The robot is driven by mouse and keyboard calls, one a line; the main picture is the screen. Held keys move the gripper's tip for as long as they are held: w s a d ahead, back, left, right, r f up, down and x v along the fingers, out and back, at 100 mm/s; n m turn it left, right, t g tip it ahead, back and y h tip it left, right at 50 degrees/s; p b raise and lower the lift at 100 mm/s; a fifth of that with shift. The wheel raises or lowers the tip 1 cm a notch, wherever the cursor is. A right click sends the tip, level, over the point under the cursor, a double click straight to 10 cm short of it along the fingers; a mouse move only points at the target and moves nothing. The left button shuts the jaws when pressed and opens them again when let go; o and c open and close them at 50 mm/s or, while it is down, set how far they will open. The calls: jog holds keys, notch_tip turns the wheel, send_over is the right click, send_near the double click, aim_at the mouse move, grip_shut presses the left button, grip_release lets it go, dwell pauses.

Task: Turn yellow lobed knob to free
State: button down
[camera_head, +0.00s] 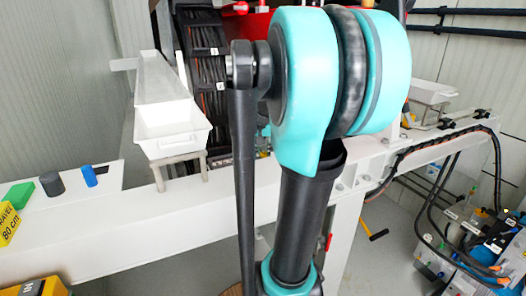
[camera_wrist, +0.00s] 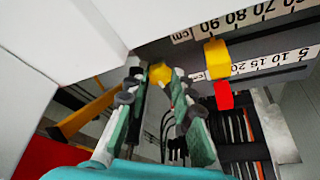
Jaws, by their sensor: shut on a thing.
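The yellow knob (camera_wrist: 160,74) shows at the fingertips in the wrist view, partly hidden by the fingers. Its lobes and any marking for free are too small to make out. My gripper (camera_wrist: 153,75) has its two green-grey fingers on either side of the knob, and it is shut on it. In the head view my arm fills the middle, and neither the gripper nor the knob can be seen.
Scales with a yellow slider (camera_wrist: 217,58) and a red pointer (camera_wrist: 223,95) are right of the gripper. A yellow bar (camera_wrist: 88,112) is to its left. A white beam (camera_head: 110,232) crosses the head view, and a white tray (camera_head: 172,128) stands behind it.

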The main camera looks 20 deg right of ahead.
dwell(0.3)
jog(key=c, duration=1.3)
grip_release()
jog(key=shift+r, duration=0.1)
jog(key=v, duration=1.1)
jog(key=shift+s+r, duration=0.15)
jog(key=shift+r, duration=0.25)
